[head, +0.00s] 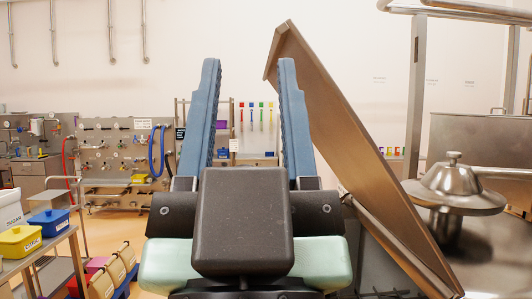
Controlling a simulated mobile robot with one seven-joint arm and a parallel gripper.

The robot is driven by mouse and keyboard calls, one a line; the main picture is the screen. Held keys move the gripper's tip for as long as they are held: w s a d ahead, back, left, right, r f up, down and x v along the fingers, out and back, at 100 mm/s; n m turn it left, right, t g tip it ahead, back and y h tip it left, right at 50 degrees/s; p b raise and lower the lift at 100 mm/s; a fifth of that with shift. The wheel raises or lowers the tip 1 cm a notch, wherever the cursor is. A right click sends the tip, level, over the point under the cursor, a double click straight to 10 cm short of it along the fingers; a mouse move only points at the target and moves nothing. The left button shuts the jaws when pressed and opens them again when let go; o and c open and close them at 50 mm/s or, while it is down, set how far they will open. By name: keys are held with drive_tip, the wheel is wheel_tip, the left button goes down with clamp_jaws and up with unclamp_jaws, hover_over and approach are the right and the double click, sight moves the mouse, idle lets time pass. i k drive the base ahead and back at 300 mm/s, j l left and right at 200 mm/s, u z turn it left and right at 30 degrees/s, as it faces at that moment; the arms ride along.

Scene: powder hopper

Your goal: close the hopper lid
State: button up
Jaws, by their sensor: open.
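The hopper lid (345,125) is a flat brown-grey metal panel with a raised rim. It stands open and steeply tilted, running from the upper middle to the lower right in the head view. My gripper (248,68) is in the middle, with two blue fingers pointing up and spread wide apart. Nothing is between the fingers. The right finger overlaps the lid's left edge in the picture; I cannot tell whether they touch. The hopper body under the lid is mostly hidden by the lid and my arm.
A domed steel cover with a knob (453,182) and a metal frame post (416,95) stand right of the lid. A cart with a yellow bin (20,240) and a blue bin (48,222) is at the left. Open floor shows beyond the cart.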

sight(337, 132)
drive_tip(key=i+l+u, duration=0.2)
drive_tip(key=l, duration=0.8)
drive_tip(key=l+u, duration=0.25)
drive_tip(key=l, duration=0.75)
drive_tip(key=i+l+z, duration=0.1)
drive_tip(key=l, duration=0.2)
